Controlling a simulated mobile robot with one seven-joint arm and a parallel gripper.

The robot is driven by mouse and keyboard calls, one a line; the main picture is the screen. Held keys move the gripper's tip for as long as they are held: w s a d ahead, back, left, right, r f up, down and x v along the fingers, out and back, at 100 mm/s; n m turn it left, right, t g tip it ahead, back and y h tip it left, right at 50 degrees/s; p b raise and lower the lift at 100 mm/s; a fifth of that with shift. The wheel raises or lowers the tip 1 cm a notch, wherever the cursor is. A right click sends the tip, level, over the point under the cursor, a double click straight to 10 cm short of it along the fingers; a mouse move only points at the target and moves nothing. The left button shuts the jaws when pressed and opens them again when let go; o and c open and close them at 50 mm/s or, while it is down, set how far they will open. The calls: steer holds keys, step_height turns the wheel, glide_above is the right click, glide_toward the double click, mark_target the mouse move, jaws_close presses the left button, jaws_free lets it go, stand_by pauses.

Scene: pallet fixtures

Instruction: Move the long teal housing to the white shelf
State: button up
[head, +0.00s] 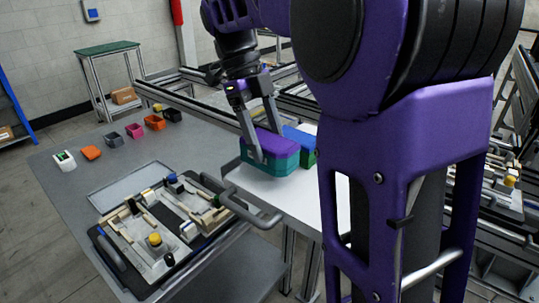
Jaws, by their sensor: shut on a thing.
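The long teal housing (268,165) has a purple upper part and is at the middle of the head view, over the left part of the white shelf (292,195). My gripper (268,145) reaches down from above and is shut on the teal housing, with one finger along its near side. The far finger is partly hidden behind the purple top. I cannot tell whether the housing's underside touches the shelf.
A blue-topped green housing (300,138) stands close to the right of the teal one. The grey table (75,180) on the left holds several small coloured bins and a fixture tray (120,265). A grey handle bar (250,212) runs beside the shelf. My arm hides the shelf's right side.

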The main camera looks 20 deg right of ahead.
steer(key=shift+f, duration=1.5)
steer(key=shift+f, duration=0.1)
steer(key=o, duration=1.5)
steer(key=p+v, duration=0.2)
steer(key=v, duration=1)
